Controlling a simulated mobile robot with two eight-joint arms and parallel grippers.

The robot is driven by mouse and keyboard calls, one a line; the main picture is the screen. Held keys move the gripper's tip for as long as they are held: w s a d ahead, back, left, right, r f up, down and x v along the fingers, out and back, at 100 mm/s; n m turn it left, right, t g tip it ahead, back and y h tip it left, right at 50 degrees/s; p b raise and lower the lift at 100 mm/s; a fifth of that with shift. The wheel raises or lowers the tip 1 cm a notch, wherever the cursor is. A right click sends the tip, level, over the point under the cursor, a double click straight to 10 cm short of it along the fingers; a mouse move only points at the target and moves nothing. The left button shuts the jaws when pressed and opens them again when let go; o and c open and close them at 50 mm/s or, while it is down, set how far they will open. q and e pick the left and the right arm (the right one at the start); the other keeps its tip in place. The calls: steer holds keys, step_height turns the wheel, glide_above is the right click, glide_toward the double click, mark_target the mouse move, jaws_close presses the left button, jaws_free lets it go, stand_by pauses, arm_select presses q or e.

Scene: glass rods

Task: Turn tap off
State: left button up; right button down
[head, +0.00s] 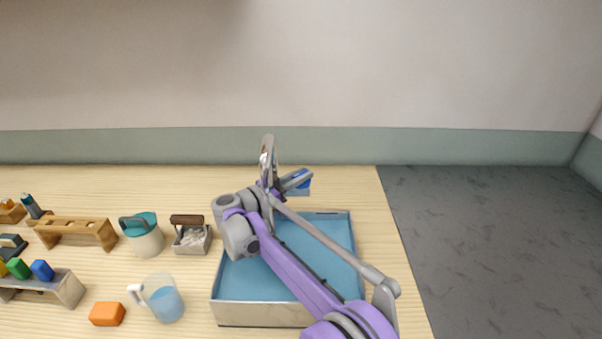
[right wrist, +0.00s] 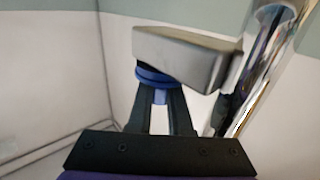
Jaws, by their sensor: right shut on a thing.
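The chrome tap (head: 268,150) stands at the back edge of the sink, and its shiny spout also shows at the right of the right wrist view (right wrist: 268,72). A grey metal lever handle (right wrist: 188,55) with a blue ring (right wrist: 157,77) under it is at the fingertips of my right gripper (right wrist: 163,98). The dark fingers are shut on this tap handle from below in that picture. In the head view my right arm reaches over the sink and hides most of the gripper and the handle. My left gripper is not in view.
The blue-floored sink (head: 333,227) lies under my right arm. A small blue object (head: 303,187) is behind it. To its left are a brush (head: 188,221) in a box, a teal-lidded jug (head: 142,236), a water pitcher (head: 164,301) and an orange block (head: 107,314). Wooden racks stand farther left.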

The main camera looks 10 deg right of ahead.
steer(key=shift+m+g+h, duration=0.4)
steer(key=shift+m+g, duration=0.1)
steer(key=shift+g, duration=0.2)
steer(key=c, duration=0.8)
jaws_free()
steer(key=shift+c, duration=0.2)
steer(key=shift+t, duration=0.3)
